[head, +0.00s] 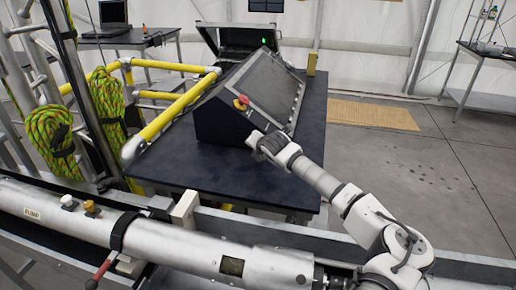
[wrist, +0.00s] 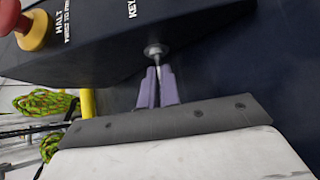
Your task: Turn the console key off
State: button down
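The dark console (head: 255,95) stands on a dark table, its sloped panel facing right. In the wrist view, the round metal key switch (wrist: 155,51) sits on the console's side face beside the lettering "KEY". My gripper (wrist: 157,72) is right at the switch, its two purple fingers close together on either side of the thin key, and looks shut on it. The key is mostly hidden between the fingers, and its turned angle is hard to read. In the head view, my wrist (head: 270,146) hides the fingers and the switch at the console's near lower corner.
A red stop button on a yellow base (head: 241,102) is on the console near my wrist; it also shows in the wrist view (wrist: 32,28). Yellow rails (head: 178,107) and green rope coils (head: 50,137) stand to the left. The table's front left (head: 185,165) is clear.

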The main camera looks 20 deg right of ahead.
jog(key=shift+f+b, duration=0.1)
jog(key=shift+b, duration=0.2)
jog(key=b, duration=0.1)
jog(key=n+g+h+b, duration=0.1)
jog(key=b, duration=0.1)
jog(key=shift+w+a+f, duration=0.15)
jog(key=shift+a, duration=0.05)
jog(key=h+b, duration=0.1)
jog(key=b, duration=0.2)
jog(key=shift+n+g, duration=0.3)
jog(key=h+b, duration=0.1)
jog(key=b, duration=0.1)
jog(key=n+g+b, duration=0.1)
jog(key=b, duration=0.1)
jog(key=shift+w+a+r+h+b, duration=0.2)
jog(key=shift+a+r+h+b, duration=0.1)
jog(key=shift+h+b, duration=0.1)
jog(key=shift+r+n+g+h+b, duration=0.25)
jog(key=shift+g+b, duration=0.25)
jog(key=shift+b, duration=0.25)
jog(key=c, duration=1.6)
grip_release()
